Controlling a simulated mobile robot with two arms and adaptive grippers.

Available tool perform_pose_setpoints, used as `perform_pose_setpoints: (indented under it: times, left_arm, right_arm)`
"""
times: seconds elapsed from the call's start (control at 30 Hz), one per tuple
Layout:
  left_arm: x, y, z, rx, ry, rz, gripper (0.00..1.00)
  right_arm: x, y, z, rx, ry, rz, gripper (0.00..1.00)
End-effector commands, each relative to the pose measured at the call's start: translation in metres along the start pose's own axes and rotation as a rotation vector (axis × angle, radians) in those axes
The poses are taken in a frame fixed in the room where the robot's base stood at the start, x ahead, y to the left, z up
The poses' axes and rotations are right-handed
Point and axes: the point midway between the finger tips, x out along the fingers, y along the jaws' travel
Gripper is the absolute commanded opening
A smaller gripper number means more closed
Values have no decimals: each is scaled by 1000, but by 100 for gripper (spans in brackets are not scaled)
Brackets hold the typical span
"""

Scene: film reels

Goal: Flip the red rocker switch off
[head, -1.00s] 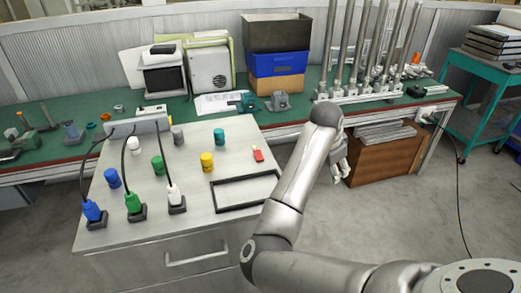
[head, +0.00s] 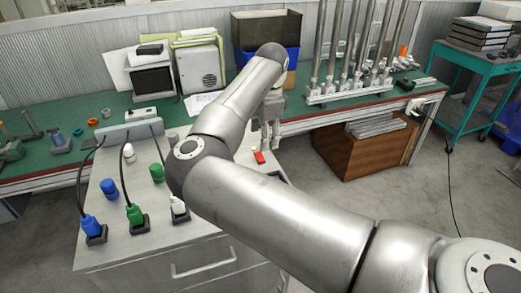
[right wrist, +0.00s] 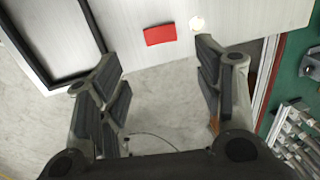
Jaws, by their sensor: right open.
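The red rocker switch (head: 259,157) sits on the light metal cabinet top (head: 112,237), near its right side. My right gripper (head: 268,140) hangs just behind and to the right of the switch in the head view. In the right wrist view my right gripper (right wrist: 162,62) is open and empty, with the red piece beyond the gap between its fingertips. Whether the gripper touches the cabinet cannot be told. My left gripper is in neither view.
Blue (head: 90,225), green (head: 135,215) and white (head: 179,207) plugs with cables stand at the cabinet's front left. Several coloured cylinders stand behind them; my right arm hides part of the top. A dark rectangular frame (right wrist: 52,75) lies beside the switch. A green workbench (head: 60,170) runs behind.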

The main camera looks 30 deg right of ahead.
Motion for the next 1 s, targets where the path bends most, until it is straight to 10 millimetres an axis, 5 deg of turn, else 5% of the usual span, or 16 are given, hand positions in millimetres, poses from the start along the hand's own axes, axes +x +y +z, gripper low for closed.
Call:
perform_pose_setpoints:
  times: [0.17,0.4,0.8,1.0]
  left_arm:
    - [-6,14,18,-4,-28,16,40]
    - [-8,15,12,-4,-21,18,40]
    - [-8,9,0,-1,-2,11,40]
    - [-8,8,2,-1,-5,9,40]
  right_arm:
    - [36,0,1,-2,-1,3,61]
    - [68,0,0,-2,-1,0,61]
    - [76,0,0,-1,0,-1,61]
    - [76,0,0,-1,0,-1,35]
